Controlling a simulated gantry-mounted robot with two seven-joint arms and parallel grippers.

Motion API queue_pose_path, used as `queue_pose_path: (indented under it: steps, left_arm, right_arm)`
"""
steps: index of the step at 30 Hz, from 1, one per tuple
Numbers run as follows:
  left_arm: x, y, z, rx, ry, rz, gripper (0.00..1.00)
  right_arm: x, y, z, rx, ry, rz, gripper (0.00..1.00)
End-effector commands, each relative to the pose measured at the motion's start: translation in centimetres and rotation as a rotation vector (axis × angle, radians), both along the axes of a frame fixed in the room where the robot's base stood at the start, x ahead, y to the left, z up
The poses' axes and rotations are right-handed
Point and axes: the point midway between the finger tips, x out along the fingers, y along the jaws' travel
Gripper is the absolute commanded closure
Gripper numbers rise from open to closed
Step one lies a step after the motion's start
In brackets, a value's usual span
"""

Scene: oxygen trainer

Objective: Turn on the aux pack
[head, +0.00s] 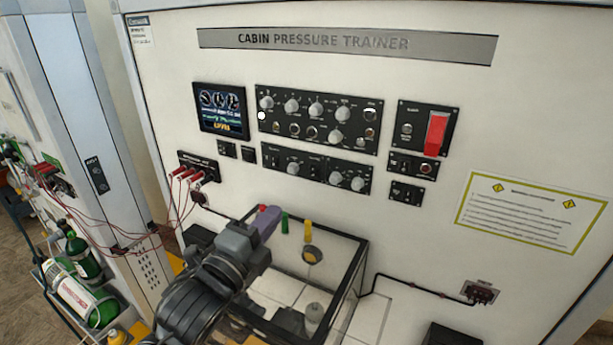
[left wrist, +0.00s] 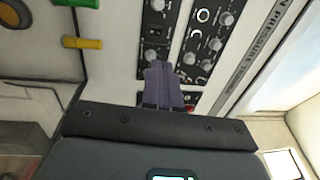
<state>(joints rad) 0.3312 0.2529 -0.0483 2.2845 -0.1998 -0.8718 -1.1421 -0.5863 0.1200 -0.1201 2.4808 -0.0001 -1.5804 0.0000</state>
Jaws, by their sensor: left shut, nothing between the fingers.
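My left gripper (head: 268,217) is shut and empty, its purple fingers together, in front of the glass-walled box below the panels. In the left wrist view its fingers (left wrist: 160,80) point toward the black control panels, overlapping their edge in the picture; contact cannot be told. The trainer wall carries an upper knob panel (head: 318,117) and a lower knob panel (head: 318,168). Right of them is a panel with a red switch cover (head: 436,134) and two small switch panels, upper (head: 413,166) and lower (head: 407,193). The labels are too small to tell which control is the aux pack. My right gripper is out of view.
The glass-walled box (head: 357,268) has a dark frame and stands below the panels. Red plugs with wires (head: 190,174) are at the left. A screen (head: 220,110) and a yellow-edged notice (head: 528,212) flank the panels.

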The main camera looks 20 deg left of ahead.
Motion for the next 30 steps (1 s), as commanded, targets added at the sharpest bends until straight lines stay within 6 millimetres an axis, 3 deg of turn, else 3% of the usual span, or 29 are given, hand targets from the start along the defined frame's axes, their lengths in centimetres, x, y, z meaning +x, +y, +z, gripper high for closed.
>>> queue_pose_path:
  steps: [8, 24, 30]
  left_arm:
    - [1.4, -0.2, 0.3, -0.002, 0.001, 0.0, 1.0]
    - [10.5, -1.4, 1.6, -0.004, 0.002, -0.001, 1.0]
    - [12.8, -1.7, 1.7, -0.002, 0.002, 0.0, 1.0]
  right_arm:
    - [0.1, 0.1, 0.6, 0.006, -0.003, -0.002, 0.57]
    - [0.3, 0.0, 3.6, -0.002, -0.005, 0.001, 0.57]
    - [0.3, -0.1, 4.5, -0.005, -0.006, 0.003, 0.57]
